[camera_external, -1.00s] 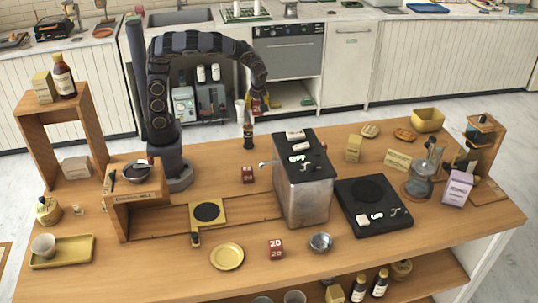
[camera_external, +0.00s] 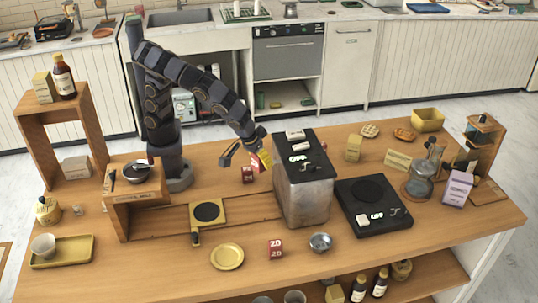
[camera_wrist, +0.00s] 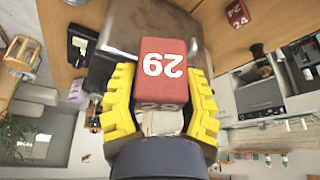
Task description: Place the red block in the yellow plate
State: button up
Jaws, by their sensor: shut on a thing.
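My gripper (camera_external: 257,160) is left of the metal coffee machine's upper part. In the wrist view its yellow fingers (camera_wrist: 161,98) are shut on a red block (camera_wrist: 165,66) with white "29" markings. The round yellow plate (camera_external: 227,256) lies empty near the table's front edge, in front of and apart from my gripper. A second red block (camera_external: 275,249) stands just right of the plate.
The tall coffee machine (camera_external: 303,190) stands close right of my gripper. A black scale (camera_external: 373,204) and a small metal bowl (camera_external: 320,242) are further right. A yellow square stand with a black disc (camera_external: 208,212) lies left of the machine. A wooden shelf (camera_external: 125,215) stands further left.

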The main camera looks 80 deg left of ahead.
aim_at(234, 256)
jog(key=s+d+m+h, duration=0.2)
jog(key=s+d+m, duration=0.4)
jog(key=s+d, duration=0.65)
jog(key=shift+n+t, duration=0.3)
jog(key=f, duration=2.2)
jog(key=shift+w+a+f, duration=0.1)
jog(key=shift+a, duration=0.3)
jog(key=o, duration=1.1)
jog(key=shift+f, duration=0.1)
jog(key=shift+c, duration=0.2)
jog(key=v, duration=1.2)
